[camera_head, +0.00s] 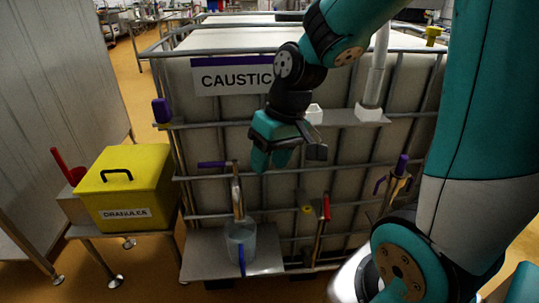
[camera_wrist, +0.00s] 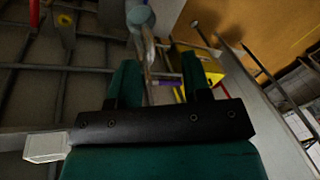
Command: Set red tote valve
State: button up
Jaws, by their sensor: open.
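A valve with an upright red handle (camera_head: 326,207) sits low on the front of the caged tote marked CAUSTIC (camera_head: 400,118). A small yellow round part (camera_head: 307,209) is just left of the handle. My gripper (camera_head: 270,160) is open and empty in front of the tote, above and left of the red handle and apart from it. In the wrist view my gripper's two fingers (camera_wrist: 160,78) stand apart with nothing held between them. A red piece (camera_wrist: 5,8) shows at that view's top left corner, cut off by the edge.
A purple-handled tap (camera_head: 212,164) stands over a grey jug (camera_head: 240,245) on a low shelf (camera_head: 205,262). Another purple-topped tap (camera_head: 400,168) is at right. A yellow lidded box (camera_head: 125,185) stands on a stand at left. A ledge (camera_head: 345,118) crosses the tote behind my gripper.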

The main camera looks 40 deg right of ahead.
jog(key=c, duration=0.6)
jog(key=shift+d+f, duration=0.1)
jog(key=shift+f, duration=0.1)
grip_shut()
jog(key=m+t+y+b, duration=0.3)
jog(key=m+y+b, duration=0.3)
jog(key=b, duration=0.3)
send_over(326, 210)
jog(key=s+d, duration=0.4)
notch_tip(326, 210, down, 16)
jog(key=s+d+f+m+t+h, duration=0.1)
jog(key=s+d+f+m+t, duration=0.2)
jog(key=s+d+f, duration=0.35)
jog(key=w+r+x, duration=0.1)
jog(key=r+x, duration=0.1)
jog(key=x, duration=0.9)
jog(key=shift+w+a+f+b, duration=0.2)
jog(key=shift+w+a+b, duration=0.15)
jog(key=shift+w+a, duration=0.15)
